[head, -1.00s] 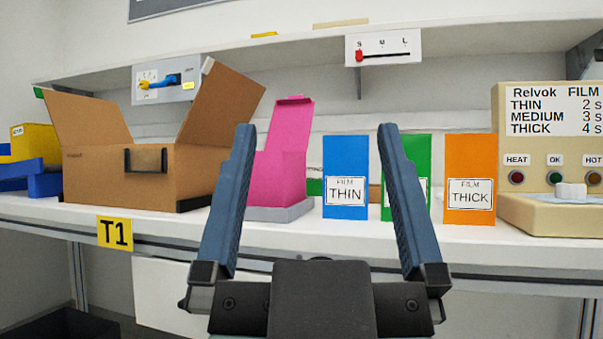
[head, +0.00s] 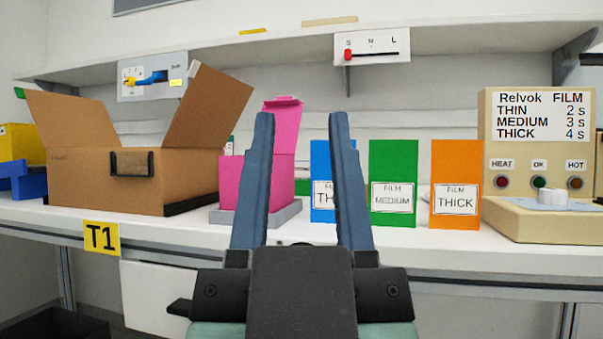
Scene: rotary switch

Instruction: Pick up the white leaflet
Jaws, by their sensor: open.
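I cannot make out a white leaflet for certain in the head view. My gripper (head: 301,118) points away from me over the front of the workbench (head: 330,240). Its two blue fingers are apart with nothing visible between them. In the picture, the left finger covers part of an open pink box (head: 285,130), and the right finger covers part of the blue THIN film box (head: 320,165).
A green MEDIUM box (head: 393,160) and an orange THICK box (head: 456,160) stand right of the gripper. A beige film machine (head: 538,165) is far right. A shelf (head: 270,70) runs above.

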